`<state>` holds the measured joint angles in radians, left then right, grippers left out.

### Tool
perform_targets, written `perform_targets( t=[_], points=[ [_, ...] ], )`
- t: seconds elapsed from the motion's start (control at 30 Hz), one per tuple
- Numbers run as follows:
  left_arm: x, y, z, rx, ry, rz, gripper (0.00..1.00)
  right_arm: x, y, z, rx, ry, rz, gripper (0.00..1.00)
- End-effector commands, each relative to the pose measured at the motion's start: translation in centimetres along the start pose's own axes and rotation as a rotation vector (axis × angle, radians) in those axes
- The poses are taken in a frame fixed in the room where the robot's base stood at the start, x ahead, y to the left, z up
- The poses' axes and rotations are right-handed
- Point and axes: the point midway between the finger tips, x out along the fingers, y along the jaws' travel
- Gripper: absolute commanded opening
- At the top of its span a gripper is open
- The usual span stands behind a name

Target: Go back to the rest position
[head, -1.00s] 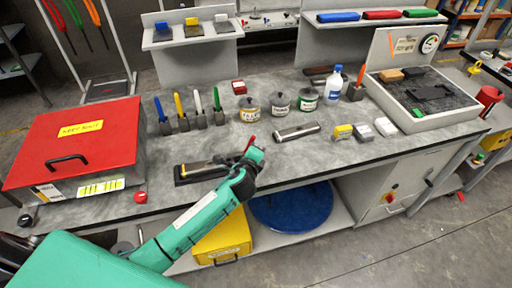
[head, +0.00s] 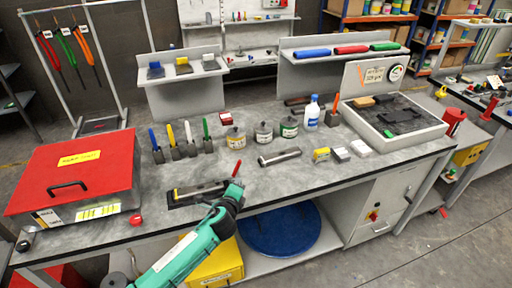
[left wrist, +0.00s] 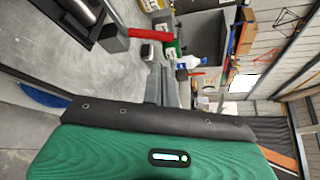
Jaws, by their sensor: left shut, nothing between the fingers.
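My left gripper (head: 234,190) is at the end of the green arm from the bottom of the head view. It is shut and empty, over the bench's front edge by the black tray. Its fingertips are hard to make out. The black tray (head: 180,201) holds a long metal piece with a yellow strip. A red-handled tool (head: 237,168) stands just beyond my gripper; its red handle also shows in the left wrist view (left wrist: 150,34), in a grey block. A green panel, part of my own body, fills the lower wrist view. My right gripper is not in view.
A red-lidded box (head: 110,155) stands on the left of the bench. Several coloured-handled tools (head: 188,132), cans (head: 264,133) and a white bottle (head: 312,113) stand behind. A grey tray (head: 420,130) is at the right. A yellow case (head: 225,258) and blue disc (head: 280,230) lie underneath.

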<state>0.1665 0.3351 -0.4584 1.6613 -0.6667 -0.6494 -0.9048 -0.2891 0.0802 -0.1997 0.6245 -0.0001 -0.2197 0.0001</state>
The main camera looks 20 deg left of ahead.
Motion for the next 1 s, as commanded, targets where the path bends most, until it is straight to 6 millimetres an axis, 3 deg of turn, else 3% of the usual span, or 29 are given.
perform_targets(
  t=[0.17,0.27,0.37,0.6,0.8,1.0],
  points=[
    [-0.7,0.5,-0.1,-0.040,-0.002,0.021,0.00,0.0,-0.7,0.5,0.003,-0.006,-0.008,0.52],
    [-2.8,1.9,-0.5,-0.173,-0.010,0.085,0.00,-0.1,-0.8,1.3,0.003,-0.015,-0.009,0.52],
    [-6.5,4.1,-0.8,-0.396,-0.031,0.202,0.00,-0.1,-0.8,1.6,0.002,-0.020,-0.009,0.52],
    [-18.3,9.6,-1.4,-0.974,-0.149,0.559,0.00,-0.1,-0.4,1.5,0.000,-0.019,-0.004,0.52],
    [-26.1,11.4,-1.6,-1.266,-0.258,0.778,0.00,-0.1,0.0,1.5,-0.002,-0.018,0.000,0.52],
    [-31.4,12.0,-1.5,-1.427,-0.343,0.919,0.00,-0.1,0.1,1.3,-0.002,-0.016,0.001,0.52]
  ],
)
